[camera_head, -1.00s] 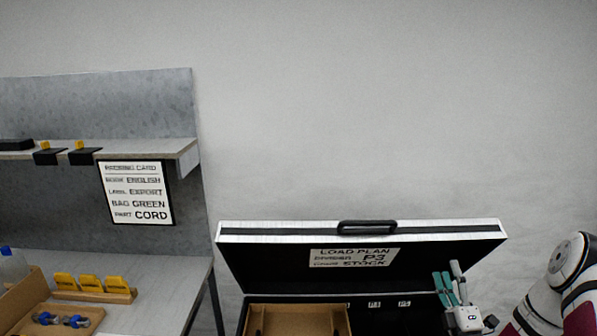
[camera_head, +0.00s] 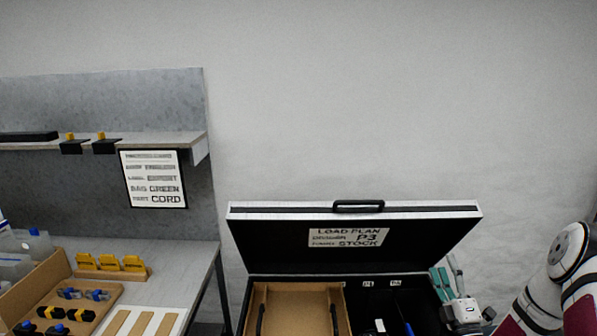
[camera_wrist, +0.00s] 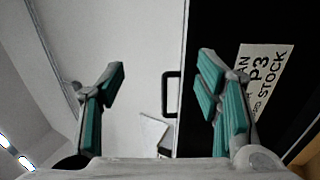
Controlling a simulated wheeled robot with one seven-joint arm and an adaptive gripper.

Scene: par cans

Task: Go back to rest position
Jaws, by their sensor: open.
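My gripper (camera_head: 447,283) is at the lower right of the head view, beside the right edge of the open black case (camera_head: 270,252). Its teal finger pads point up. In the wrist view my gripper (camera_wrist: 165,95) shows its two fingers wide apart with nothing between them. The case lid stands raised, with a black handle (camera_head: 358,206) on its top edge and a load plan label (camera_head: 349,237) on its inner face. The handle (camera_wrist: 171,95) and part of the label (camera_wrist: 262,85) also show in the wrist view.
A brown box (camera_head: 297,289) sits inside the case with dark items beside it. At left, a workbench (camera_head: 205,257) carries yellow clips (camera_head: 110,263), a wooden tray (camera_head: 75,312) and a cardboard bin (camera_head: 35,283). A shelf (camera_head: 160,143) and packing card (camera_head: 153,179) are above. The wall space above the case is clear.

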